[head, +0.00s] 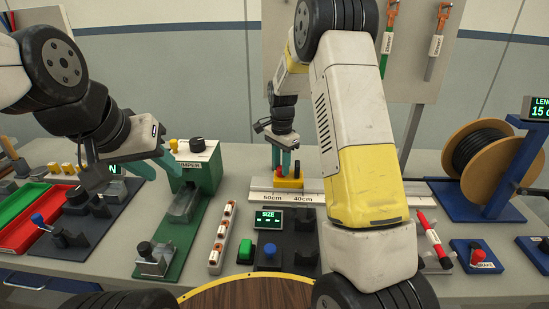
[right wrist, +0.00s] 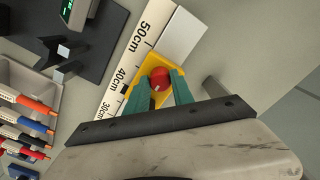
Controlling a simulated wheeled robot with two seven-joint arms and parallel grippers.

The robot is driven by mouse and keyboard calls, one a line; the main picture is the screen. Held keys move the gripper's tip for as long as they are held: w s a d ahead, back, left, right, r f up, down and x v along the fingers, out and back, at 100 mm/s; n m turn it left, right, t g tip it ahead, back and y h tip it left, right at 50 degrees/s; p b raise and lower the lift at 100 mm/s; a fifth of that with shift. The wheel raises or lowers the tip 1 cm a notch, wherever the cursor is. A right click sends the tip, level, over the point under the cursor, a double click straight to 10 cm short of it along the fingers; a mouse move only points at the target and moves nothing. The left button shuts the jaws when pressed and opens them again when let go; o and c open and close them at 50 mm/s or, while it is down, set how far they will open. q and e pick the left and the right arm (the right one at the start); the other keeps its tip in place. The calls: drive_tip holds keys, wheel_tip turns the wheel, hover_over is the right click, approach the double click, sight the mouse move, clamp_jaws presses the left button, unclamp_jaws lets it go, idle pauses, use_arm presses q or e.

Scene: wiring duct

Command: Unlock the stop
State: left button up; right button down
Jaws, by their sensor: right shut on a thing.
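The yellow stop (head: 289,184) sits on the white ruler rail (head: 340,190) at the back middle of the bench, between the 50cm and 40cm labels in the head view. In the right wrist view the stop (right wrist: 144,94) carries a round red knob (right wrist: 158,73) with a small pale mark. My right gripper (head: 285,166) points down over the stop. Its green fingers (right wrist: 163,84) are shut on the red knob, one on each side, hiding part of it. My left gripper (head: 160,166) is open and empty near the green crimper, its fingers apart.
The green crimper (head: 193,170) stands left of the ruler. A size display (head: 268,216) with buttons is in front of the stop. A cable spool (head: 478,158) on a blue stand is at right. My right arm hides the middle right.

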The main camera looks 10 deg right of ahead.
drive_tip(key=shift+n, duration=0.4)
drive_tip(key=n, duration=1.3)
drive_tip(key=shift+d, duration=0.1)
drive_tip(key=shift+r+n, duration=0.1)
drive_tip(key=shift+n, duration=2.1)
drive_tip(key=c, duration=1.1)
unclamp_jaws()
